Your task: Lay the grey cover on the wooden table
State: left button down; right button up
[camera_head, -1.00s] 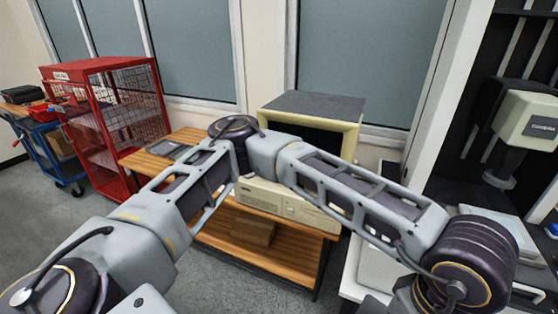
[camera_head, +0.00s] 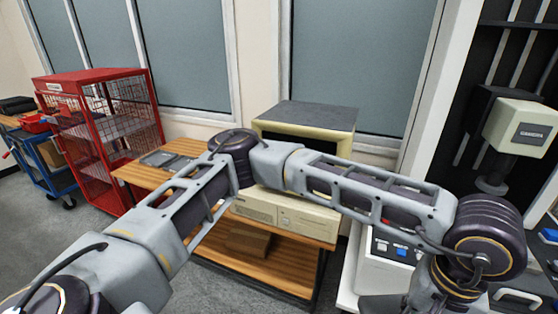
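The wooden table (camera_head: 137,174) stands below the window, with a lower wooden shelf. A beige monitor (camera_head: 345,128) and a beige computer case (camera_head: 262,210) stand on it. A flat dark grey layer (camera_head: 315,115) lies on top of the monitor; I cannot tell whether it is the grey cover. A flat grey item (camera_head: 165,158) also lies on the table's left part, partly hidden by my arm. One of my arms crosses the view in front of the table. Neither gripper shows.
A red mesh cage (camera_head: 105,125) and a blue cart (camera_head: 55,165) stand at left. A white machine with buttons (camera_head: 385,275) is at lower right, beside a black frame with a beige head (camera_head: 520,128). A brown box (camera_head: 249,240) sits on the lower shelf.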

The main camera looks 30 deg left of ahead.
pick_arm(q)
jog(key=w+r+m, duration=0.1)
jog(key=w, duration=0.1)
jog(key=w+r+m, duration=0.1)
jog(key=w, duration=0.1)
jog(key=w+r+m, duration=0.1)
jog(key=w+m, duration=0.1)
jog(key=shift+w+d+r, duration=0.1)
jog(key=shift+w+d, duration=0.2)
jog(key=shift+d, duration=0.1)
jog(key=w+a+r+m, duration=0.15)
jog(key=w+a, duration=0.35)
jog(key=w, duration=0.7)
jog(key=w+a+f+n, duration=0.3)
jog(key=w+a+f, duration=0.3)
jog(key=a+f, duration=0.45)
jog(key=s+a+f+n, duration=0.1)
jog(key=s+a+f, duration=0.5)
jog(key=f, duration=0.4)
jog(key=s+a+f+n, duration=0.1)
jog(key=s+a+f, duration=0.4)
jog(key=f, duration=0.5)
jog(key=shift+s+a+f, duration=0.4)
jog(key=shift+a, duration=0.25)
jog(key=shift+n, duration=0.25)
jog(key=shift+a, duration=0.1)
